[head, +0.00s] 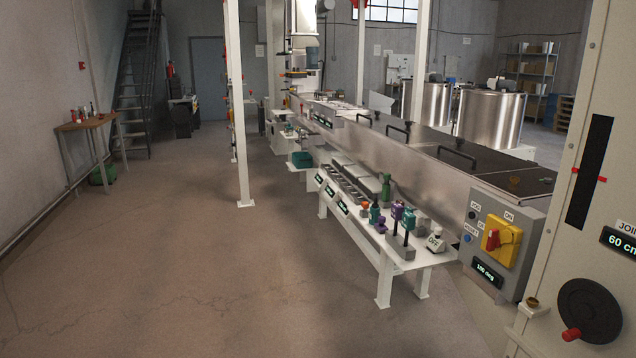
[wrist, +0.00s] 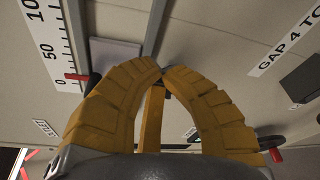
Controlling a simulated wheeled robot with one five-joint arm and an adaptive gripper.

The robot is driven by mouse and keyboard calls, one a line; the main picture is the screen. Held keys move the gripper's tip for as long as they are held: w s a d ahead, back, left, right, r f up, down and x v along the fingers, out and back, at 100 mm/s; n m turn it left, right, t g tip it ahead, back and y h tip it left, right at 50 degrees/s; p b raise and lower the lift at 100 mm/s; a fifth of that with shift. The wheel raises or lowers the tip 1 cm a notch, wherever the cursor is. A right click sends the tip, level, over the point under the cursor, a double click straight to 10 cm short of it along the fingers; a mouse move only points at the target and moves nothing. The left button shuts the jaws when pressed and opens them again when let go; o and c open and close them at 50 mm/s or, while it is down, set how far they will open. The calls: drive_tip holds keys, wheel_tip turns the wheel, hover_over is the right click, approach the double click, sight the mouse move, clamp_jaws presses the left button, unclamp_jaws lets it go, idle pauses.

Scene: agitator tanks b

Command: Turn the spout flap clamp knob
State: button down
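I cannot pick out the spout flap clamp knob for certain in either view. In the head view a small brass-coloured knob (head: 532,302) sits at the lower right on a pale bracket, left of a black handwheel (head: 590,310) with a red handle. My gripper (wrist: 162,70) shows only in the wrist view. Its ribbed yellow fingers curve inward and their tips come together, with another yellow finger behind them. I see nothing held between the tips. A pale grey panel fills the view behind the fingers, and they cover part of it.
A scale with a red pointer (wrist: 77,77) and a "GAP 4 TO" label (wrist: 287,45) are on the panel. In the head view, a grey control box (head: 500,240) and a white bench (head: 410,262) with coloured handles stand left of the handwheel.

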drive_tip(key=shift+s+d+f+b, duration=0.1)
drive_tip(key=shift+s+f+b, duration=0.1)
drive_tip(key=shift+f+b, duration=0.65)
drive_tip(key=shift+s+d+f+b, duration=0.15)
drive_tip(key=shift+f+b, duration=0.15)
drive_tip(key=shift+b, duration=0.9)
drive_tip(key=shift+a+r, duration=0.1)
drive_tip(key=shift+r, duration=0.05)
idle(0.3)
